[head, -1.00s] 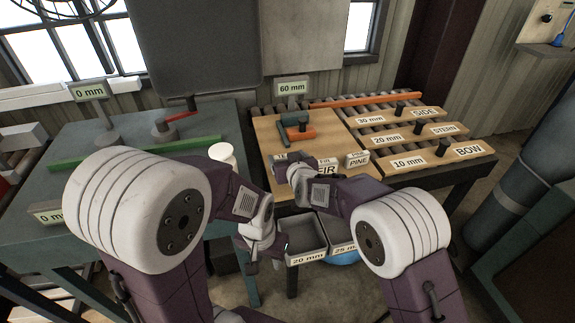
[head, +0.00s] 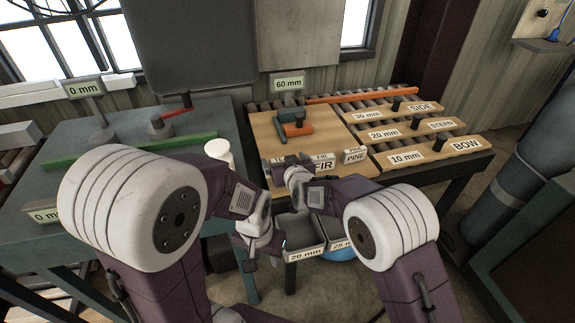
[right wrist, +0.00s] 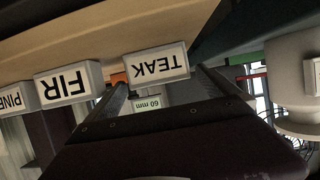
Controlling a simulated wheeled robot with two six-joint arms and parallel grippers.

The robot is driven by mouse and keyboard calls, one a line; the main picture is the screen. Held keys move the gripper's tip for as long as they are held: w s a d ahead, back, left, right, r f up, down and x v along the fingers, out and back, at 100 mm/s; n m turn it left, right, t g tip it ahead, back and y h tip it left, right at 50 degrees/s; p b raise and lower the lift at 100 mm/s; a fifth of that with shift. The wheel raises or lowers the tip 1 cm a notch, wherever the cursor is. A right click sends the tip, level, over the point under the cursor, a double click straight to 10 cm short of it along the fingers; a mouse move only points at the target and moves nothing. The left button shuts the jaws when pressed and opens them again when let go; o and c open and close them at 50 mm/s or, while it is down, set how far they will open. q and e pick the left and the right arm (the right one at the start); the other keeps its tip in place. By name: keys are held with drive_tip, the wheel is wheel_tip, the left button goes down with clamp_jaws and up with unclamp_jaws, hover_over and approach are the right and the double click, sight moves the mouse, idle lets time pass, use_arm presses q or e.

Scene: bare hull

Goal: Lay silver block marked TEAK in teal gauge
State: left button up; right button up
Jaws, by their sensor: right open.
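The silver block marked TEAK (right wrist: 157,65) stands at the board's front edge, its label upside down in the right wrist view. In the head view it is mostly hidden behind my right gripper (head: 280,170). In the right wrist view that gripper (right wrist: 160,79) is open, with a finger towards each side of the TEAK block; I cannot tell whether they touch it. The teal gauge (head: 282,118) lies on the wooden board (head: 265,130), behind the block and beside an orange piece (head: 298,130). My left gripper (head: 276,246) is low, near the grey bins; its jaws are unclear.
Blocks marked FIR (head: 323,166) and PINE (head: 355,156) stand in the same row, right of TEAK. Grey bins (head: 306,255) hang below the front edge. A white cylinder (head: 218,150) stands left of the board. Wooden boards marked SIDE, STERN and BOW (head: 465,145) lie right.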

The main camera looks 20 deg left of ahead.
drive_tip(key=v, duration=1.2)
drive_tip(key=s+d+f+m+g+h, duration=0.2)
drive_tip(key=d+f, duration=0.1)
drive_tip(key=d, duration=0.5)
drive_tip(key=s+d+f+m+g+h, duration=0.15)
drive_tip(key=d+f, duration=0.25)
drive_tip(key=d, duration=0.5)
drive_tip(key=s+d+f+m+g+h, duration=0.1)
drive_tip(key=s+d+f+g+h, duration=0.2)
drive_tip(key=d, duration=0.5)
use_arm(q)
drive_tip(key=shift+o, duration=1.3)
use_arm(e)
drive_tip(key=s+d+f+m+g, duration=0.2)
drive_tip(key=s+d+g, duration=0.1)
drive_tip(key=s+d, duration=0.6)
drive_tip(key=shift+s+f+h, duration=0.25)
drive_tip(key=shift+s+h, duration=0.2)
drive_tip(key=shift+s, duration=0.75)
